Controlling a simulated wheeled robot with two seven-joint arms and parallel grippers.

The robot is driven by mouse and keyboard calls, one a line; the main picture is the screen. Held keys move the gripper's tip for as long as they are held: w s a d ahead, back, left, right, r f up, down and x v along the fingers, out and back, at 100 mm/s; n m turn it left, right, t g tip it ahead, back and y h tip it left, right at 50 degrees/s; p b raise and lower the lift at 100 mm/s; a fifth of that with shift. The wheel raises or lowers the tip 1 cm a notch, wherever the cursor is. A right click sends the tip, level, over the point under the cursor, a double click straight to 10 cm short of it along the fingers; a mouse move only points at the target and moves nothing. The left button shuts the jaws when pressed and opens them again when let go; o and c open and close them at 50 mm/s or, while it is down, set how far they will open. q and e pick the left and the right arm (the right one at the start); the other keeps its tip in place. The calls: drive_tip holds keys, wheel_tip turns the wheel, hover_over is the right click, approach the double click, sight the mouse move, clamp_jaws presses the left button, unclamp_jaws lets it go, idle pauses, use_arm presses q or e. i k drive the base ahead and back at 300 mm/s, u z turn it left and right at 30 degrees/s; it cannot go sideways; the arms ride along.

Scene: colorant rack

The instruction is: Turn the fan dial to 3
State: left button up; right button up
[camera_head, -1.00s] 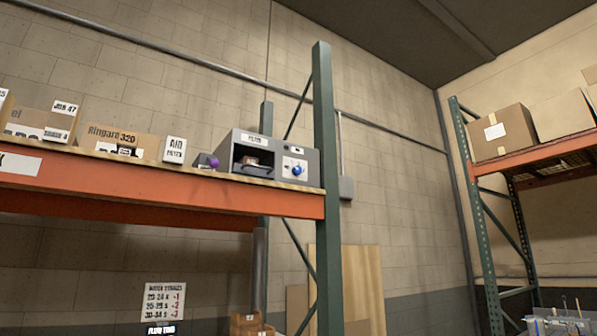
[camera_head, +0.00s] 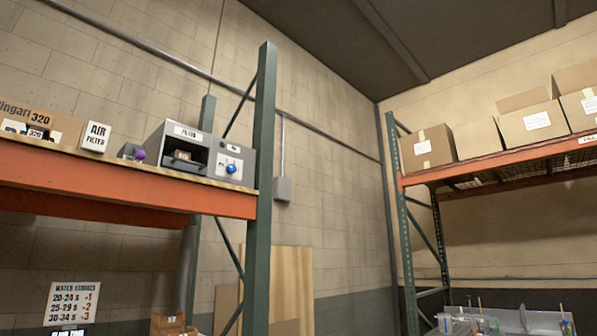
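A grey box labelled "FILTER" (camera_head: 163,140) stands on the orange-beamed shelf at left, near the green upright. Its left side is a dark open bay with a small item (camera_head: 183,155) inside. On its light right panel is a round blue knob (camera_head: 231,168), with a small label above it that is too small to read. This knob may be the fan dial; its setting cannot be read. A small dark unit with a purple knob (camera_head: 139,155) sits just left of the box. Neither of my grippers is in view.
An "AIR FILTER" sign (camera_head: 96,137) and a "320" carton (camera_head: 62,128) stand further left on the shelf (camera_head: 120,184). A green upright (camera_head: 263,190) rises right of the box. A second rack at right holds cartons (camera_head: 428,147). A water-stages sign (camera_head: 74,302) is low left.

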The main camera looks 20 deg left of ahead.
sight(230, 169)
drive_tip(key=z, duration=0.6)
drive_tip(key=i, duration=2.65)
drive_tip(key=u, duration=2.15)
